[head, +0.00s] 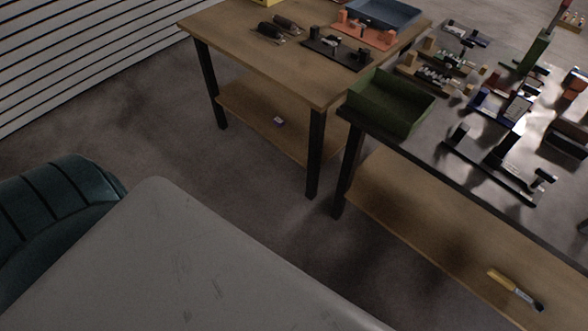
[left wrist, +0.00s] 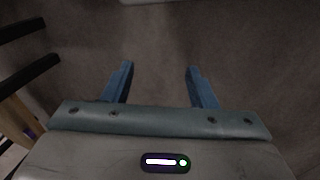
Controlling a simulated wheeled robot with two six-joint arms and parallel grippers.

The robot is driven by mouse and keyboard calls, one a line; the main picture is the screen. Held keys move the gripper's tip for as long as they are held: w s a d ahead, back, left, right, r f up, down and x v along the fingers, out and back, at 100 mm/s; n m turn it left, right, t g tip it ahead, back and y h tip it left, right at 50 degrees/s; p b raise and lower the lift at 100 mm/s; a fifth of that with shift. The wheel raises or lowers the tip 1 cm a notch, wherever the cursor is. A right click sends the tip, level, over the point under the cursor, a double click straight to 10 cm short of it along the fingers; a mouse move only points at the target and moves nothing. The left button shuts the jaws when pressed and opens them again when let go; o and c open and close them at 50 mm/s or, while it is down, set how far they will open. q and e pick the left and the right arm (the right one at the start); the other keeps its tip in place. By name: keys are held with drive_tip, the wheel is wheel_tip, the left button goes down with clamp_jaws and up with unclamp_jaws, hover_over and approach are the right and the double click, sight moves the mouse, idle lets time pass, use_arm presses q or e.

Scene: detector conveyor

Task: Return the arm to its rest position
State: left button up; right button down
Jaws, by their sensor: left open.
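My left gripper (left wrist: 160,82) shows in the left wrist view, with its two blue fingers spread apart. Nothing is between the fingers, and only bare grey floor lies behind them. No gripper shows in the head view. My right gripper is in neither view.
A wooden table (head: 240,60) with black legs stands at the upper middle of the head view. A dark-topped bench (head: 432,150) beside it carries a green tray (head: 388,123) and several fixtures. A yellow-handled brush (head: 502,281) lies on its lower shelf. Open floor (head: 240,185) lies in front.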

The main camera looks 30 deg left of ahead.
use_arm(q)
drive_tip(key=s+a+f+m+g, duration=0.1)
drive_tip(key=s+a+f+m, duration=0.1)
drive_tip(key=m, duration=0.6)
drive_tip(key=s+a+f+m+g+b, duration=0.1)
drive_tip(key=s+a+f+m, duration=0.1)
drive_tip(key=m, duration=0.5)
drive_tip(key=shift+s+a+f+m+y, duration=0.15)
drive_tip(key=shift+s+a+m+y, duration=0.25)
drive_tip(key=shift+s, duration=0.85)
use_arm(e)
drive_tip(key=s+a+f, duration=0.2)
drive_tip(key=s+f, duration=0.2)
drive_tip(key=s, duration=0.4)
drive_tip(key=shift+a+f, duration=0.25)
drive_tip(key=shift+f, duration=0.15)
